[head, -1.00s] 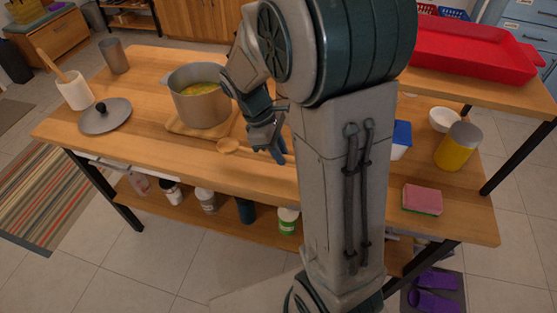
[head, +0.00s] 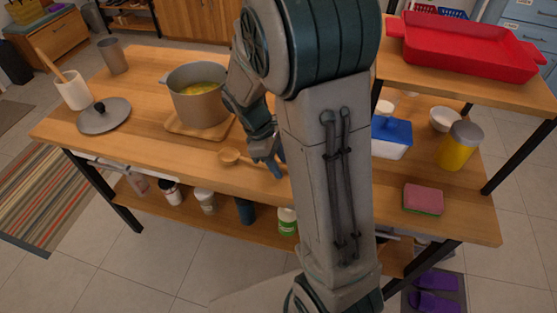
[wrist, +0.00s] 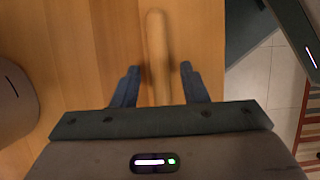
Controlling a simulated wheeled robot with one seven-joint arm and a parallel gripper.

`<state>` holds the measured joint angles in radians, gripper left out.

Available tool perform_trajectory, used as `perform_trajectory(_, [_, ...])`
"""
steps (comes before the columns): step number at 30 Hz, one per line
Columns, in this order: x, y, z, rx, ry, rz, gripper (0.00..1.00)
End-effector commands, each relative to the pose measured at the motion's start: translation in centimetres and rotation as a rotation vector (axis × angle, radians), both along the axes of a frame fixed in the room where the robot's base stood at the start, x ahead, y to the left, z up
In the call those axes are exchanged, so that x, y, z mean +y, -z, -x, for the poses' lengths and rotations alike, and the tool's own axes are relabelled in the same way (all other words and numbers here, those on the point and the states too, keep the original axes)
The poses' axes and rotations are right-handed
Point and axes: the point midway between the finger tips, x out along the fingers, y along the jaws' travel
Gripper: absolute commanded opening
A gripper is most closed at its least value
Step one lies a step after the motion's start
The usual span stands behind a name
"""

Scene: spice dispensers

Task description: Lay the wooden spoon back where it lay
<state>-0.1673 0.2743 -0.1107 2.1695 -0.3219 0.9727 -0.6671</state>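In the wrist view the spoon's handle (wrist: 156,45) runs between the two blue fingers of my gripper (wrist: 159,75). The fingers stand apart, with a gap on each side of the handle. The spoon appears to lie on the tabletop, though slight clearance is hard to tell.
A pot (head: 200,108) with yellow contents stands on a wooden board (head: 177,127) behind the spoon. A lid (head: 104,118) lies to the left. A blue-lidded container (head: 391,138), a yellow shaker (head: 458,149) and a pink sponge (head: 423,197) are right of my arm.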

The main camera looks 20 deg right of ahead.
Motion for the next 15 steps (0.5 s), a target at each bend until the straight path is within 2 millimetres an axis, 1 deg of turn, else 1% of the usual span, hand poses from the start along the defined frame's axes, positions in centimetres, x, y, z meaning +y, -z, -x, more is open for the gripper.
perform_trajectory(5, [0.0,-0.1,0.0,0.0,0.0,0.0,0.4])
perform_trajectory(8, [0.0,-0.6,0.0,-0.001,0.0,0.0,0.4])
perform_trajectory(11, [0.4,-1.8,-0.4,-0.003,-0.001,0.0,0.4])
perform_trajectory(15, [1.3,-4.6,-1.1,-0.006,-0.001,-0.001,0.4])
